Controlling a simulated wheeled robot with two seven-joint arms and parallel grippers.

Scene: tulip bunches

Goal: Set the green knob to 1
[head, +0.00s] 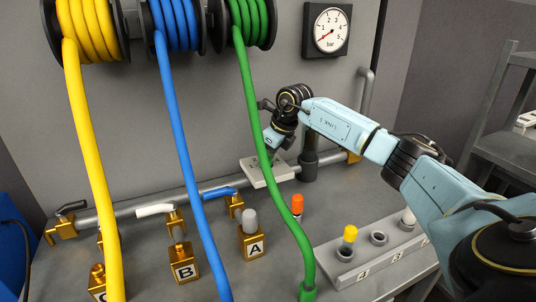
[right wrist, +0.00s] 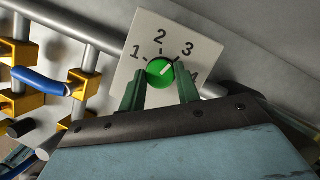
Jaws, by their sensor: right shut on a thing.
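The green knob (right wrist: 158,74) sits on a white dial plate (right wrist: 150,25) marked 1 to 4. Its white pointer line points up and to the right in the right wrist view, towards the 3. My right gripper (right wrist: 161,84) is shut on the knob, one green finger on each side. In the head view the white plate (head: 276,178) lies at the back of the bench, with my right gripper (head: 266,150) over it; the knob is hidden there. My left gripper is not in view.
Brass blocks (head: 184,270), valves on a pipe (head: 100,214) and a grey socket rail (head: 350,268) stand around. A bar gauge (head: 328,30) is on the wall.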

